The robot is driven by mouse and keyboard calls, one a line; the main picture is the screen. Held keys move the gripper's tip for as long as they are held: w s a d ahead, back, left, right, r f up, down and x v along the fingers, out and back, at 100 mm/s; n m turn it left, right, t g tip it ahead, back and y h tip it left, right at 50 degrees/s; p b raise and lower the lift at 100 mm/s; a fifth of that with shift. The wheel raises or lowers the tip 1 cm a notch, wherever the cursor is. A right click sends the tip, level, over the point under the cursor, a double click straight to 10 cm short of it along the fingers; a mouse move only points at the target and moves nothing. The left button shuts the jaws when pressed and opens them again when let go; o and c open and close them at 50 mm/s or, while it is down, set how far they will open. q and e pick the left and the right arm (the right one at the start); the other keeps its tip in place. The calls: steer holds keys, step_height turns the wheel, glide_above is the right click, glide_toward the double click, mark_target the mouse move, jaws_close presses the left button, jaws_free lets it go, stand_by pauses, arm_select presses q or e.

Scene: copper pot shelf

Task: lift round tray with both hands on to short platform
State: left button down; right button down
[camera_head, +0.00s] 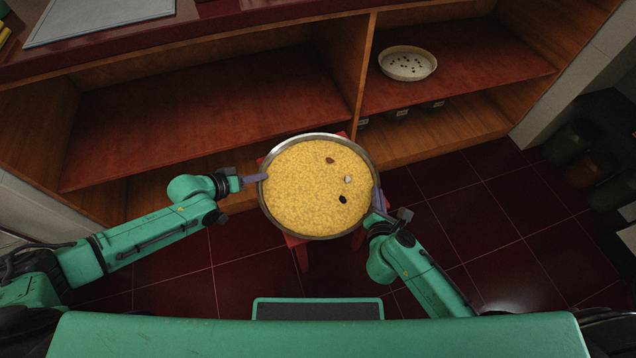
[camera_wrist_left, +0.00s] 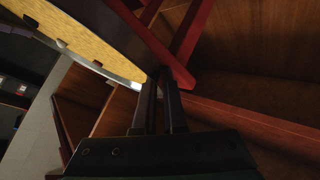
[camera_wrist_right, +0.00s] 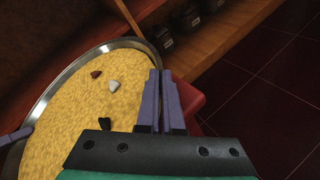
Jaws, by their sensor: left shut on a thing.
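The round tray (camera_head: 316,236), metal-rimmed and full of yellow grains with a few small stones on top, is above a low red stool (camera_head: 302,256). Whether it touches the stool is hidden. My left gripper (camera_head: 262,178) is shut on the tray's left rim; in the left wrist view the tray's edge (camera_wrist_left: 128,82) runs to the fingertips (camera_wrist_left: 163,78). My right gripper (camera_head: 379,200) is at the right rim. In the right wrist view its fingers (camera_wrist_right: 162,85) are close together where the rim (camera_wrist_right: 118,43) meets them; their grip is unclear.
A wooden cabinet with red shelves (camera_head: 210,115) stands behind the tray. A pale round basket (camera_head: 407,77) with dark bits sits on its right shelf. Dark containers (camera_head: 398,114) stand on the lower shelf.

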arm_select(q)
steer(key=shift+d+r, duration=0.2)
arm_select(e)
steer(key=shift+r, duration=0.2)
